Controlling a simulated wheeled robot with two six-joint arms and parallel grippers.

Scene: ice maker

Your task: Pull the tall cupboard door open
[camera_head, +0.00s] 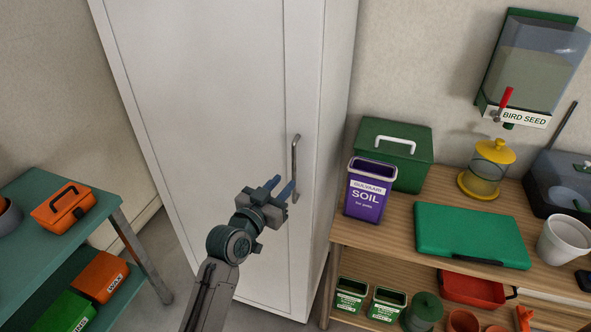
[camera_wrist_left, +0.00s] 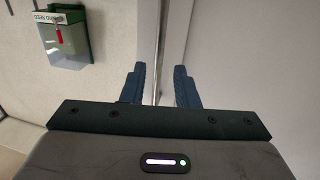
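The tall white cupboard door (camera_head: 205,100) looks shut. Its upright metal bar handle (camera_head: 295,155) is near the door's right edge. My left gripper (camera_head: 281,186) is in front of the door, with its blue fingers close to the lower part of the handle. In the left wrist view, the fingers of the gripper (camera_wrist_left: 160,85) are apart, and the cupboard's pale upright edges show beyond them. I cannot tell whether the handle is between the fingers or touched by them. My right gripper is not in view.
A wooden bench (camera_head: 450,215) stands right of the cupboard, with a purple soil tin (camera_head: 367,195) and a green case (camera_head: 470,235) on it. A teal shelf (camera_head: 95,210) with orange boxes stands at left. Bare floor shows between that shelf and the cupboard.

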